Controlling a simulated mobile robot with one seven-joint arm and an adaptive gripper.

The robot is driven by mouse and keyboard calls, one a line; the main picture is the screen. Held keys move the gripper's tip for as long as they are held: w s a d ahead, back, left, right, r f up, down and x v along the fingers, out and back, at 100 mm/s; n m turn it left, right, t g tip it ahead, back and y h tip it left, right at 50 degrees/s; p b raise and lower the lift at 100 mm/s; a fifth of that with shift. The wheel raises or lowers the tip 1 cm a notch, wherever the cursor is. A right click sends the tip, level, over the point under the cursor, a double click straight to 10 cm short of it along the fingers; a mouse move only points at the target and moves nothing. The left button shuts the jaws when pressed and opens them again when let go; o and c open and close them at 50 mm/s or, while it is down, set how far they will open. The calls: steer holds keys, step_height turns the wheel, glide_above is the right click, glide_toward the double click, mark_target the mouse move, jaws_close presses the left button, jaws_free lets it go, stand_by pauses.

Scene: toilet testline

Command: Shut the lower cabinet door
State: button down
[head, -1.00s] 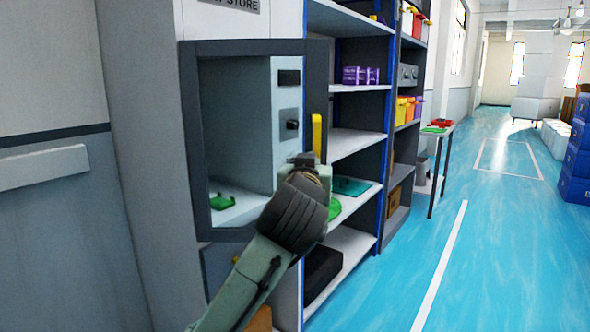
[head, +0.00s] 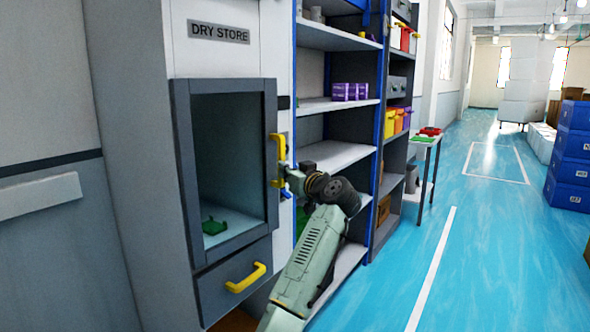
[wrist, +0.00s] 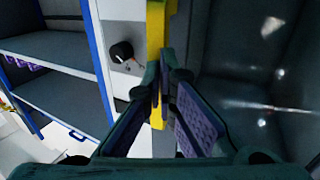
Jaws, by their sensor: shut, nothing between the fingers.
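The lower cabinet door (head: 180,150) is a dark grey frame around a glass pane, under the DRY STORE sign. It stands almost in line with the cabinet front (head: 215,45); I cannot tell if it is fully flush. Its upright yellow handle (head: 278,160) is on the right side and also shows in the wrist view (wrist: 156,25). My gripper (head: 287,180) is at the handle's lower part. In the wrist view my gripper's fingers (wrist: 165,100) are together beside the handle, with nothing between them. A green object (head: 214,226) shows behind the glass.
A drawer (head: 225,290) with a yellow handle (head: 246,278) is below the door. Open shelves (head: 335,155) with purple boxes (head: 350,91) stand to the right. A black knob (wrist: 122,52) sits on the cabinet front. The blue floor (head: 480,260) at right is clear.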

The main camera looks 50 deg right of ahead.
mark_target(280, 181)
steer(key=shift+p+x, duration=0.4)
steer(key=shift+x, duration=1.15)
steer(key=shift+w+a+r, duration=0.15)
